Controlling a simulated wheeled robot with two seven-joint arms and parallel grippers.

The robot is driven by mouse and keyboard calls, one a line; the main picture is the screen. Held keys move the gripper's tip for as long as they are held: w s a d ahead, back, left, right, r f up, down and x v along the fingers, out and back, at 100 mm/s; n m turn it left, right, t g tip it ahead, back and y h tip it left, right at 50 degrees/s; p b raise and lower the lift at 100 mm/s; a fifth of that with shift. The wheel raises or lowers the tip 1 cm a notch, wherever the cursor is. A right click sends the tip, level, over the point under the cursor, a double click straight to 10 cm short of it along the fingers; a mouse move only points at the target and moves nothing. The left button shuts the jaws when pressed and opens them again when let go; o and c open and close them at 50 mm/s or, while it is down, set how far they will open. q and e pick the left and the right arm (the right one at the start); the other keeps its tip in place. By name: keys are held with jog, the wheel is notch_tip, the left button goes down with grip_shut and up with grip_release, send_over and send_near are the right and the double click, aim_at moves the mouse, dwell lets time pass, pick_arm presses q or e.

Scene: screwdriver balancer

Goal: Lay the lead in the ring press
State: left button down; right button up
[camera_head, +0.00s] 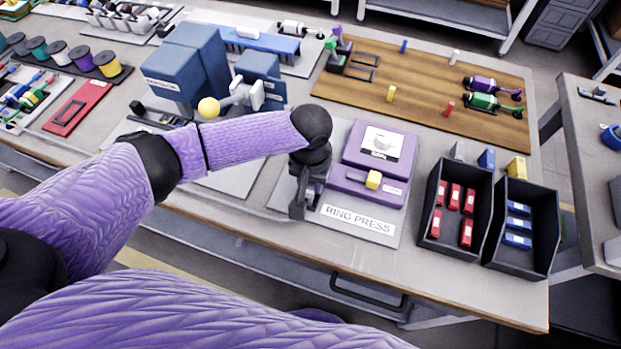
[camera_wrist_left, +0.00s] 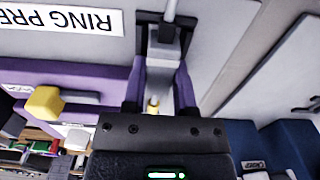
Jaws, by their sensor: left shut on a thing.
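The ring press (camera_head: 377,150) is a purple block with a yellow knob (camera_head: 373,180), on a grey base plate with a RING PRESS label. My left gripper (camera_head: 300,205) points down just left of the purple block, above the plate. In the left wrist view its fingers (camera_wrist_left: 165,52) are shut on a narrow grey thing, seemingly the lead (camera_wrist_left: 170,10), whose grey rod-like part shows beyond the fingertips. A small pale yellow end shows between the fingers near the palm. Most of the held thing is hidden in the head view. My right gripper is out of view.
Right of the press stand two dark bins (camera_head: 436,239), one with red blocks, one with blue blocks (camera_head: 518,226). A wooden board (camera_head: 425,85) with tools and pegs lies behind. A blue machine (camera_head: 185,70) with a yellow-ball lever stands left. The table's front edge is close.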

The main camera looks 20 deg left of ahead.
pick_arm(q)
jog(key=shift+c, duration=1.6)
grip_release()
notch_tip(320, 180, up, 9)
jog(key=p, duration=0.4)
jog(key=shift+r, duration=0.5)
